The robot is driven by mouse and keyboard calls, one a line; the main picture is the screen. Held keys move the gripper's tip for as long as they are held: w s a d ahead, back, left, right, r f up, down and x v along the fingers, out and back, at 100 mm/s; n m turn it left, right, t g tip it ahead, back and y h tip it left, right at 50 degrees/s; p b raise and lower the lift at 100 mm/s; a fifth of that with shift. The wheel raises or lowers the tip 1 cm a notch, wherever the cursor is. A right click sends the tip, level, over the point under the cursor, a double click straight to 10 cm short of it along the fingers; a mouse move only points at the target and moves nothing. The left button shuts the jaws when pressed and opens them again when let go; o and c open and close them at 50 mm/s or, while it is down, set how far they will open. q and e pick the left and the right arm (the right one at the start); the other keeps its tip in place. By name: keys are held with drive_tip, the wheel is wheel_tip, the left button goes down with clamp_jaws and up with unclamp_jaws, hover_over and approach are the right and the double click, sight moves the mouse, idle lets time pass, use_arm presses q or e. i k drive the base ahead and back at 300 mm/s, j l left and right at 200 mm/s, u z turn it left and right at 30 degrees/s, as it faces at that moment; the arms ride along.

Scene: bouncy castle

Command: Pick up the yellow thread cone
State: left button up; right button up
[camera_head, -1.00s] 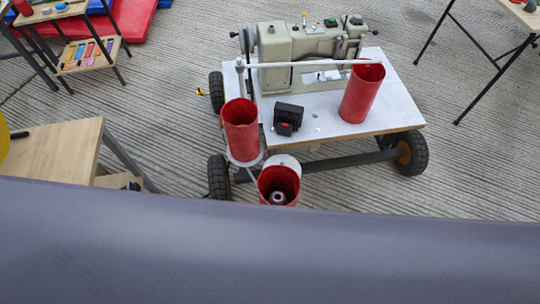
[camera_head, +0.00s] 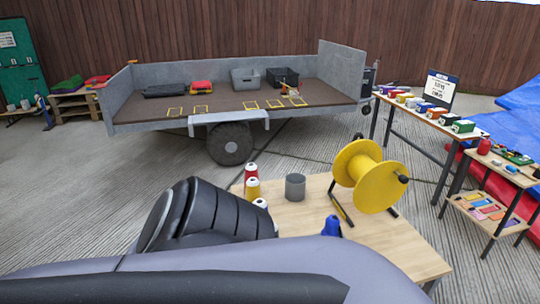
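The yellow thread cone (camera_head: 252,189) stands upright on a light wooden table (camera_head: 390,245), near its left back edge. A red thread cone (camera_head: 251,172) stands just behind it. A pale cone (camera_head: 261,203) is just in front, with its lower part hidden. A large dark ribbed shape stands close at the left and covers the table's left side near the cones. Neither my left nor my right gripper shows in the head view.
A grey cup (camera_head: 295,187) stands right of the cones. A yellow reel (camera_head: 368,176) and a blue object (camera_head: 331,226) are further right. A flatbed trailer (camera_head: 225,107) stands behind. Tables with small boxes (camera_head: 462,127) are at right. Open floor lies left.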

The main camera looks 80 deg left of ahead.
sight(253, 191)
drive_tip(key=u, duration=2.55)
drive_tip(key=j+u, duration=0.15)
drive_tip(key=i+j, duration=0.2)
drive_tip(key=j, duration=0.15)
drive_tip(key=i+j+z, duration=0.1)
drive_tip(key=j, duration=0.25)
drive_tip(key=i+j, duration=0.3)
drive_tip(key=i+j+z, duration=0.1)
drive_tip(key=j, duration=0.3)
drive_tip(key=i, duration=0.1)
